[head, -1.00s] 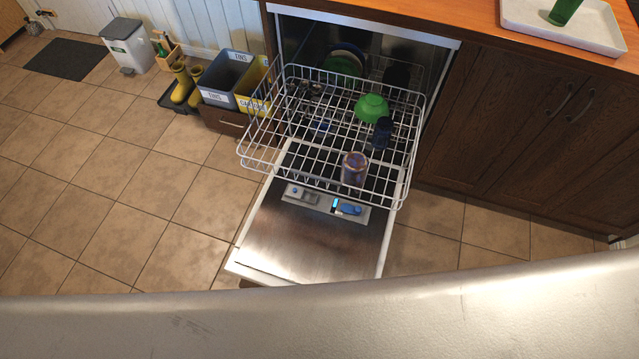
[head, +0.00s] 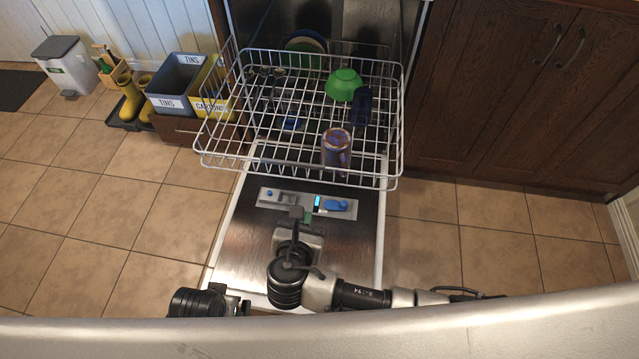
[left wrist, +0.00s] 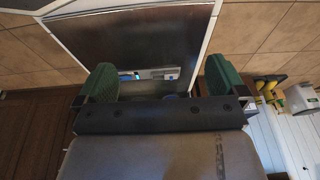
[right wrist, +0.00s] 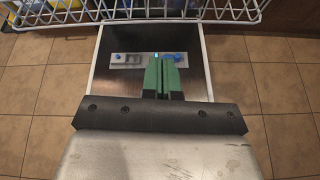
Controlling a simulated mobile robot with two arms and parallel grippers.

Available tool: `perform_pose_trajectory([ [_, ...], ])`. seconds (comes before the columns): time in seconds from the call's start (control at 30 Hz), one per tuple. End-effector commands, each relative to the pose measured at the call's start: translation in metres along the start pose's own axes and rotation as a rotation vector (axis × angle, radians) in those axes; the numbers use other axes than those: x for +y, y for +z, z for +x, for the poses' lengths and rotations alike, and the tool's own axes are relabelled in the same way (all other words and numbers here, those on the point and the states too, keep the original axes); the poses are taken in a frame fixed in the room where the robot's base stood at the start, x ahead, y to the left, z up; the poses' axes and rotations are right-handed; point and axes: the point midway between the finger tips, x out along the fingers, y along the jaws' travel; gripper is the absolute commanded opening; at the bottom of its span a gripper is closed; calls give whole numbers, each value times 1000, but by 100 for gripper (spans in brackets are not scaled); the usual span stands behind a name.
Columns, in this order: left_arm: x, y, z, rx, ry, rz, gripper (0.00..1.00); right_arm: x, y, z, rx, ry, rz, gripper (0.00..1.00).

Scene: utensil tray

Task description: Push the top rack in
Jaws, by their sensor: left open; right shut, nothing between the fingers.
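The top rack (head: 290,176) is a white wire basket pulled out of the dishwasher over its lowered door (head: 245,235). It holds a green bowl (head: 343,84), a dark blue cup (head: 362,104) and a clear purplish glass (head: 336,148). My right gripper (head: 302,214) is shut and empty above the door, just in front of the rack and apart from it. In the right wrist view its green fingertips (right wrist: 163,62) are together, and the rack's front (right wrist: 180,18) crosses the top. My left gripper (left wrist: 160,80) is open and empty; its fingertips are apart in the left wrist view.
Grey and yellow bins (head: 180,82) and yellow boots (head: 130,100) stand left of the dishwasher. Dark wooden cabinets (head: 490,90) flank it on the right. Tiled floor is clear on both sides of the door.

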Motion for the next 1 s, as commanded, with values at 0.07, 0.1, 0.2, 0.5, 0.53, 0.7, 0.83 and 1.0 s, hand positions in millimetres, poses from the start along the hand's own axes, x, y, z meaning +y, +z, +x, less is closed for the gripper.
perform_pose_trajectory([
  [0.07,0,-2,-4,9,-1,-1,100,5,6,-10,-60,15,-59,0],
  [0.1,-1,-3,-8,10,-2,-2,100,7,9,-14,-80,18,-82,0],
  [0.2,-1,-6,-15,13,-2,-2,100,8,15,-19,-108,19,-112,0],
  [0.5,-2,-13,-47,34,-5,-5,100,9,19,14,-113,16,-118,0],
  [0.53,-3,-13,-52,37,-6,-5,100,9,19,19,-113,17,-118,0],
  [0.7,-4,-15,-82,53,-9,-7,100,10,22,49,-112,16,-117,0],
  [0.83,-4,-13,-105,63,-11,-8,100,10,24,69,-111,16,-116,0],
  [1.0,-4,-10,-112,65,-12,-9,100,11,32,94,-111,17,-115,0],
])
